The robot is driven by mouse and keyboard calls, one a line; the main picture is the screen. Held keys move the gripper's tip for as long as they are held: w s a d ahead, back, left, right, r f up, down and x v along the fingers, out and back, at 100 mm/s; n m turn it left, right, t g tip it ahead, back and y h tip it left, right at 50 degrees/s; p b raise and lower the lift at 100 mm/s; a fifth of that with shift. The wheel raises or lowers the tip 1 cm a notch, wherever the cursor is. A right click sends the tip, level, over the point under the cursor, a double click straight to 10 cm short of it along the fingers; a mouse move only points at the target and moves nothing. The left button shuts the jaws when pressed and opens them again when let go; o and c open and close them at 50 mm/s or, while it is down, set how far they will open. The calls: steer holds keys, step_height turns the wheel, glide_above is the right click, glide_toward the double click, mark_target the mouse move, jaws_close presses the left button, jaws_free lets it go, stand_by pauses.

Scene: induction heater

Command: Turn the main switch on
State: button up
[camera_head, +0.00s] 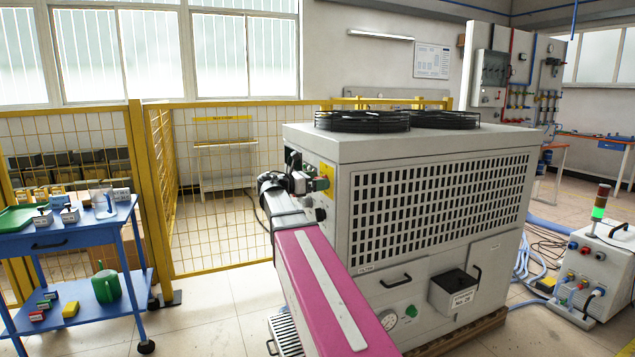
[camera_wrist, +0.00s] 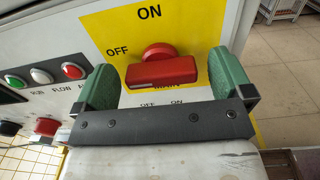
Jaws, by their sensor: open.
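The main switch (camera_wrist: 161,70) is a red rotary handle on a yellow plate (camera_wrist: 185,22), seen in the wrist view. Its bar lies roughly level across the picture. OFF is printed to its left, ON above it, and MAIN below, partly covered. My gripper (camera_wrist: 162,80) is open. One green finger stands just left of the bar's end and the other just right of it, with narrow gaps and no clear contact. In the head view my gripper (camera_head: 309,176) is at the left side of the grey-white heater cabinet (camera_head: 305,140), in front of its yellow plate (camera_head: 327,170); the switch is hidden there.
Green, white and red indicator buttons (camera_wrist: 42,75) sit left of the switch, with a red knob (camera_wrist: 47,127) below them. A yellow mesh fence (camera_head: 215,200) stands behind. A blue cart (camera_head: 75,236) is at left, and a box with a signal light (camera_head: 590,270) at right.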

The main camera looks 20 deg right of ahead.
steer(key=shift+d, duration=0.1)
steer(key=c, duration=0.9)
steer(key=shift+m, duration=0.3)
steer(key=m, duration=0.5)
steer(key=shift+s, duration=0.15)
steer(key=m, duration=0.6)
steer(key=shift+f, duration=0.1)
steer(key=o, duration=0.9)
